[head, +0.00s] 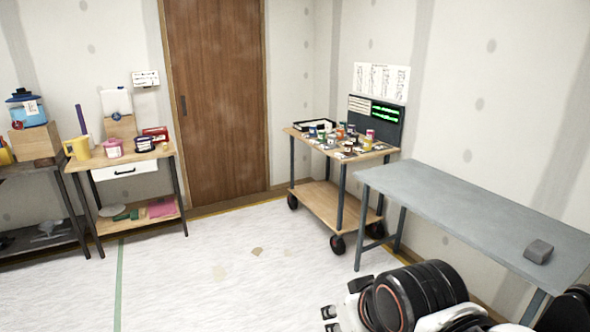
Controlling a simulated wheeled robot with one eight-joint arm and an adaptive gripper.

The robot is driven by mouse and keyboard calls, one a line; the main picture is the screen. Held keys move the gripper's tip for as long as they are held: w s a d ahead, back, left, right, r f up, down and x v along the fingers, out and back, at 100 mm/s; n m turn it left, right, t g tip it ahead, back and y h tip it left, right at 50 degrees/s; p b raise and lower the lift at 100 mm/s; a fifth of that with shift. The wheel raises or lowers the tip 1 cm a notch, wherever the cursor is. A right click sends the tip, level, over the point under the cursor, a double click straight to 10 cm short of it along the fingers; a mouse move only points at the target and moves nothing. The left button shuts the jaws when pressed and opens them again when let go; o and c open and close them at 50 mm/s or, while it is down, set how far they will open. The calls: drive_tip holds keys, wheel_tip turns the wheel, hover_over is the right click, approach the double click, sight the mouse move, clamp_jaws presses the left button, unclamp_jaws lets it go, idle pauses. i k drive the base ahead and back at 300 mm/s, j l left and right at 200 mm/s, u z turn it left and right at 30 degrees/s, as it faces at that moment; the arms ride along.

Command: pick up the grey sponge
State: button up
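The grey sponge (538,251) is a small dark grey block. It lies on the grey table (450,205) at the right, near the table's right end and front edge. My gripper (329,319) is low at the bottom of the head view, left of the table and well apart from the sponge. Its two dark tips show with a gap between them, and nothing shows between them. Part of my gripper is cut off by the bottom edge of the picture.
A wheeled wooden cart (335,203) with several small cans stands beyond the table. A wooden side table (130,160) and a dark shelf (35,235) stand at the left. The brown door (215,100) is shut. The floor (220,280) in the middle is mostly clear.

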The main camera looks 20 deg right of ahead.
sight(538, 251)
drive_tip(key=i+l+z, duration=0.15)
drive_tip(key=z, duration=0.25)
drive_tip(key=i+z, duration=0.7)
drive_tip(key=z, duration=0.15)
drive_tip(key=i+j+z, duration=0.1)
drive_tip(key=i+z, duration=0.3)
drive_tip(key=i+l+z, duration=0.15)
drive_tip(key=i+l, duration=0.2)
drive_tip(key=l, duration=0.2)
drive_tip(key=i+l+z, duration=0.2)
drive_tip(key=i+l, duration=0.15)
drive_tip(key=l, duration=0.1)
